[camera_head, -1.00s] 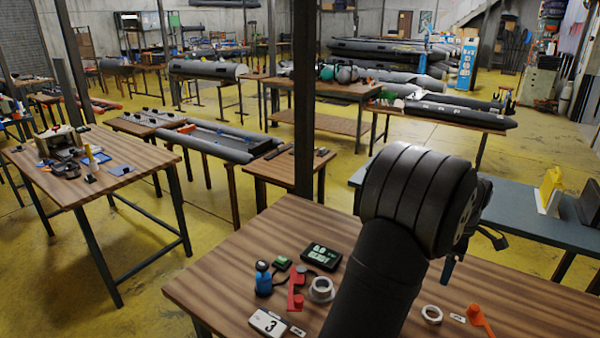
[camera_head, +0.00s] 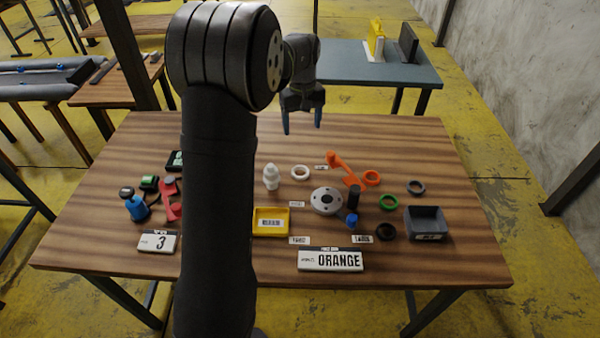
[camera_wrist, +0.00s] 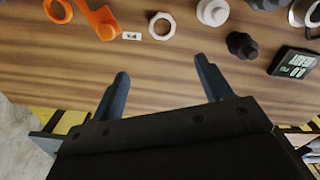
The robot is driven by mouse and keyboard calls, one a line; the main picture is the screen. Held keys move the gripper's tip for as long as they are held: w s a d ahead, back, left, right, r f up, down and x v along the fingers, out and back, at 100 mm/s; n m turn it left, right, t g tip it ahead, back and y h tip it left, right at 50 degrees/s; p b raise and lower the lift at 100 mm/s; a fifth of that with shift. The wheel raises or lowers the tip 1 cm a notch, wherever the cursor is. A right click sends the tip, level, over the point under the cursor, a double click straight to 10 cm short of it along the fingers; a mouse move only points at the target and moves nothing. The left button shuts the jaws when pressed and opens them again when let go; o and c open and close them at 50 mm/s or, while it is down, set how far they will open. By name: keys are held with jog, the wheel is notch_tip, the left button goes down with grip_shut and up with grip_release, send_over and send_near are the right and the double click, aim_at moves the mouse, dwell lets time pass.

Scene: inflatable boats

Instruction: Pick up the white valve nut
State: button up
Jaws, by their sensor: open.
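The white valve nut (camera_head: 300,172) is a flat white ring lying on the wooden table. In the wrist view the nut (camera_wrist: 162,26) shows faceted edges and an open middle, near the top of the picture. My gripper (camera_head: 303,122) is open and empty near the table's far edge, beyond the nut and apart from it. In the wrist view the nut lies ahead of the gap between my two blue-grey fingers (camera_wrist: 162,72), roughly in line with its middle.
A white valve piece (camera_head: 271,176) stands left of the nut. An orange wrench-like part (camera_head: 345,168) and orange ring (camera_head: 371,178) lie right of it. A grey flange (camera_head: 327,201), yellow tray (camera_head: 270,222) and grey bin (camera_head: 427,223) are nearer. My arm hides part of the table.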

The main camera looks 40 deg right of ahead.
jog(key=m, duration=0.9)
send_over(300, 174)
jog(key=f, duration=0.8)
jog(key=d+f, duration=0.1)
jog(key=f, duration=0.3)
jog(key=shift+s+f, duration=0.1)
jog(key=shift+s, duration=0.1)
jog(key=shift+w+a+f, duration=0.1)
jog(key=shift+a+f, duration=0.05)
jog(key=shift+f, duration=0.75)
jog(key=shift+a+f, duration=0.2)
jog(key=shift+f, duration=0.65)
jog(key=shift+w+a+f, duration=0.1)
jog(key=shift+a+f, duration=0.05)
jog(key=shift+f, duration=0.75)
jog(key=shift+c, duration=0.4)
jog(key=c, duration=1)
